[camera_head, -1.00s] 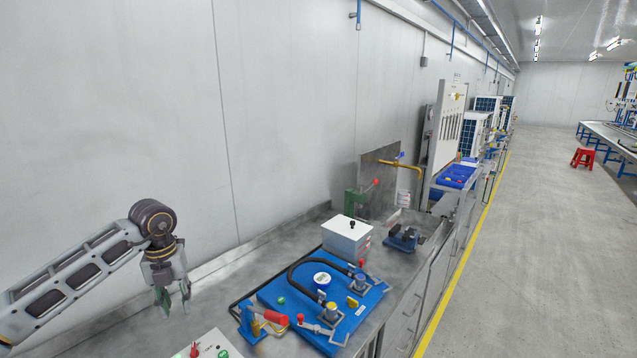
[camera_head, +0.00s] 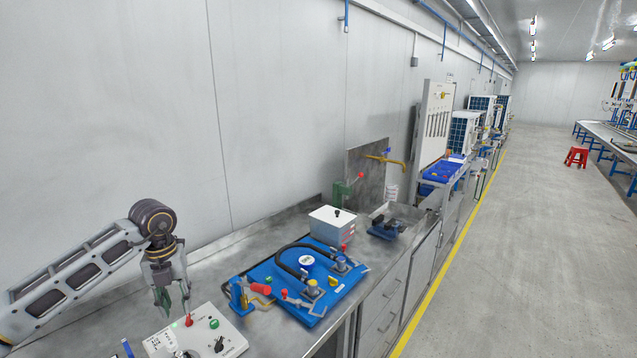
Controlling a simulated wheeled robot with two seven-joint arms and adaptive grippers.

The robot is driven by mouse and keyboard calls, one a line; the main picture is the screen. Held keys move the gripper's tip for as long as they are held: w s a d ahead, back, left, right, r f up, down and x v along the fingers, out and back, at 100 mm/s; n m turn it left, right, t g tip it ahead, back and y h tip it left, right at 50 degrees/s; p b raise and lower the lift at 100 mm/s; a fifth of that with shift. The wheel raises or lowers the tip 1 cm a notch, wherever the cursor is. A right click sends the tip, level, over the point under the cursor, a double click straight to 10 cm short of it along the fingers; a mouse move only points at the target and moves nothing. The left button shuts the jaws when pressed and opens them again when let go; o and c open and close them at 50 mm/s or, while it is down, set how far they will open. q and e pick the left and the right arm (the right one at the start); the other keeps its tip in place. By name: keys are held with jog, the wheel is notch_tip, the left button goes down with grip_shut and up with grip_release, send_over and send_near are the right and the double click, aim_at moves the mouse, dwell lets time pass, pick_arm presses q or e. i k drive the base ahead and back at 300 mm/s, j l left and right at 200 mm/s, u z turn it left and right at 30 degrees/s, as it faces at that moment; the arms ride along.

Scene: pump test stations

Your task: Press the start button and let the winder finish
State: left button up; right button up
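A white control panel (camera_head: 211,341) lies on the metal bench at the bottom of the head view, partly cut off by the lower edge. It carries a green button (camera_head: 214,323), a red switch (camera_head: 189,321) and black knobs. I cannot tell which control is the start button, and no winder is clearly recognisable. My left gripper (camera_head: 173,304) points down with its fingers apart and nothing between them. It appears in front of or above the panel's far left part, left of the green button; contact is not visible. My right gripper is out of view.
A blue board (camera_head: 262,273) with hoses, gauge and a red-handled clamp (camera_head: 260,289) lies right of the panel. A grey box (camera_head: 332,229) and a dark blue vise (camera_head: 385,228) stand beyond it. The wall is behind the bench; a clear floor aisle (camera_head: 500,260) runs right.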

aim_at(214, 324)
jog(key=k+l, duration=0.7)
jog(key=k, duration=0.05)
